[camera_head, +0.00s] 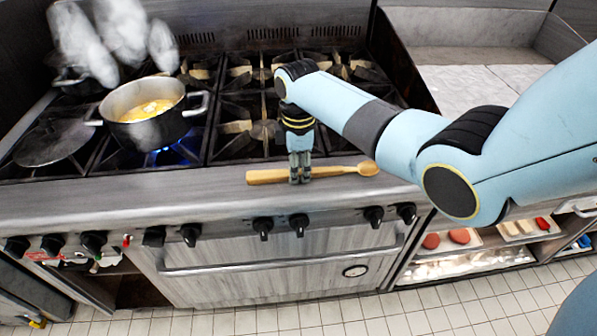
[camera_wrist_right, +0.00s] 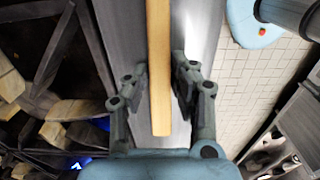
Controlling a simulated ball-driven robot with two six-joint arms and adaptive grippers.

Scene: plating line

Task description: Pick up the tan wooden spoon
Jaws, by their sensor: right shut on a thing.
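The tan wooden spoon (camera_head: 336,171) lies along the stove's front metal ledge, its bowl to the right and its handle end to the left. My right gripper (camera_head: 300,178) reaches down from above and is shut on the spoon's handle. In the right wrist view, the handle (camera_wrist_right: 159,70) runs between the two fingers of the right gripper (camera_wrist_right: 160,84). The spoon seems to be at ledge height; I cannot tell whether it still touches the ledge. My left gripper is not in view.
A steaming pot (camera_head: 150,112) with yellow contents stands over a blue flame at left. A dark lid (camera_head: 52,142) lies left of it. Control knobs (camera_head: 264,225) line the stove front below the ledge. A pale counter (camera_head: 470,88) is at right, with a stocked shelf (camera_head: 470,265) below.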

